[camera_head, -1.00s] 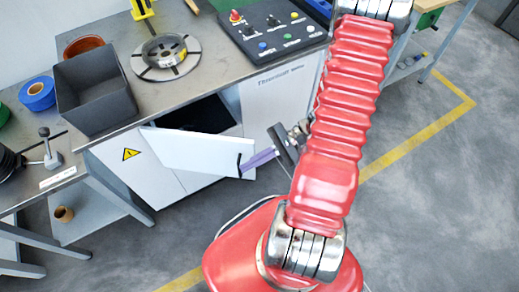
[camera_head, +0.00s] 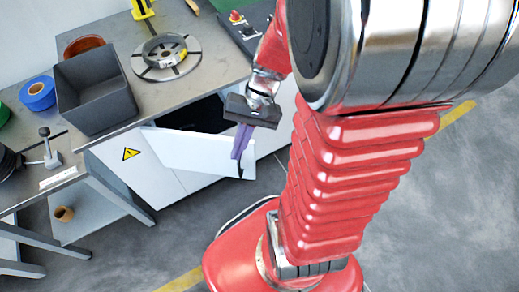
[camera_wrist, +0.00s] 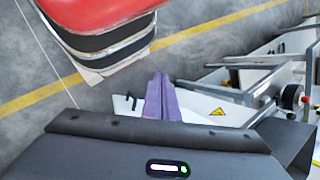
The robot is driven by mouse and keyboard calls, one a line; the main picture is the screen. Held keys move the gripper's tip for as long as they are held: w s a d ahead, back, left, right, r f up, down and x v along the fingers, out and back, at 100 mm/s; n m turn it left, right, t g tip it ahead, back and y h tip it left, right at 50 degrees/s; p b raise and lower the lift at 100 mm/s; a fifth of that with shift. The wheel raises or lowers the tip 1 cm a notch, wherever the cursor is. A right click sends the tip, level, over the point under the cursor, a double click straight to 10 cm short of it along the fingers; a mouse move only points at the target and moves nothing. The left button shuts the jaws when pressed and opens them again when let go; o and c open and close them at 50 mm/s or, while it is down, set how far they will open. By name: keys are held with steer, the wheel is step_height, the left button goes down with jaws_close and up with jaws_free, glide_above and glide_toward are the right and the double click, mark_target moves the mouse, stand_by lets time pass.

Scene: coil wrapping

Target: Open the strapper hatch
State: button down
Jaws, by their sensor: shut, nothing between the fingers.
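The strapper hatch (camera_head: 190,152) is a white panel on the front of the cabinet. It stands swung outward, with a dark opening (camera_head: 200,115) showing behind its top edge. A black handle (camera_head: 240,171) sits near its free right end. My gripper (camera_head: 238,152) has purple fingers, shut and empty, pointing down by the hatch's free end, just above the handle in the picture. Whether they touch the panel cannot be told. In the wrist view my fingers (camera_wrist: 162,85) overlap the white hatch (camera_wrist: 198,104), and the dark handle (camera_wrist: 131,101) shows left of them.
The worktop holds a grey bin (camera_head: 94,92), a round coil fixture (camera_head: 160,56), a blue tape roll (camera_head: 38,93) and a control panel (camera_head: 247,32), partly hidden by my arm. A yellow warning sign (camera_head: 131,154) marks the cabinet front. Open floor lies in front.

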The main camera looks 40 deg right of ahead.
steer(key=a+r+n+t+h, duration=0.2)
steer(key=r+n+t, duration=0.1)
steer(key=r, duration=0.5)
steer(key=a+r+n+t+h, duration=0.2)
steer(key=r+n+t+h, duration=0.1)
steer(key=r, duration=0.5)
steer(key=shift+s+r+n+h, duration=0.15)
steer(key=shift+r+n+h, duration=0.15)
steer(key=shift+n, duration=0.1)
steer(key=shift+f, duration=0.1)
